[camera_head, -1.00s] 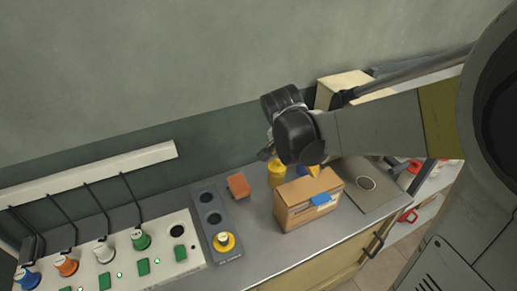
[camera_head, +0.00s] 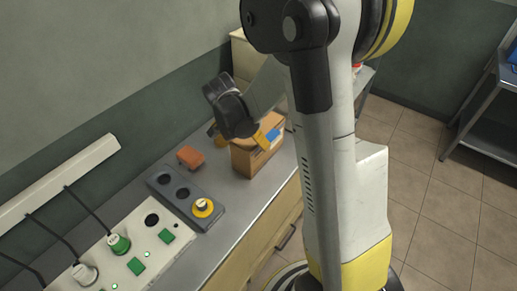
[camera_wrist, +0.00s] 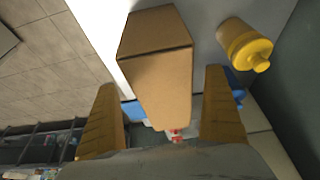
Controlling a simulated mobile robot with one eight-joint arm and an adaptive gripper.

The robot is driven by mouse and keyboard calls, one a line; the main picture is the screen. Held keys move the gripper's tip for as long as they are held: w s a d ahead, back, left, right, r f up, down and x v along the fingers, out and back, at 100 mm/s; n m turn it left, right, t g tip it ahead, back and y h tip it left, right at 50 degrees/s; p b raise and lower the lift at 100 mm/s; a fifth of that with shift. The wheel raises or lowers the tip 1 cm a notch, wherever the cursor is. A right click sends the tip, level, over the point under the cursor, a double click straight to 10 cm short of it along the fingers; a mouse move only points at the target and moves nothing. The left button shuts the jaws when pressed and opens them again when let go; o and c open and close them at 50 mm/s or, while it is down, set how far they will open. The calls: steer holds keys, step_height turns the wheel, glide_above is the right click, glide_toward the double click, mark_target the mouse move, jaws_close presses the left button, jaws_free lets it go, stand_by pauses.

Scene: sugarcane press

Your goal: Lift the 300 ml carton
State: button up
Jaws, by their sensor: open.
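A brown cardboard carton (camera_head: 258,162) with a blue patch stands on the grey counter, close to its front edge, in the head view. No volume marking on it is readable. My gripper (camera_head: 239,141) is over the carton, its yellow fingers pointing down, and it partly hides the carton's top. In the wrist view the carton (camera_wrist: 158,75) lies between the two spread fingers of my gripper (camera_wrist: 161,79), with gaps visible on both sides. The fingers are open and hold nothing.
An orange block (camera_head: 190,157), a dark holder with a yellow-ringed piece (camera_head: 203,207) and a white panel with knobs (camera_head: 152,240) are to the left. The wall runs behind.

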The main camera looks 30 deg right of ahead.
steer(key=b+x, duration=0.2)
steer(key=x, duration=0.2)
steer(key=shift+w+d+f, duration=0.2)
steer(key=shift+d+f, duration=0.05)
steer(key=shift+r, duration=0.1)
steer(key=c, duration=1.2)
steer(key=shift+c, duration=0.3)
steer(key=shift+r, duration=0.1)
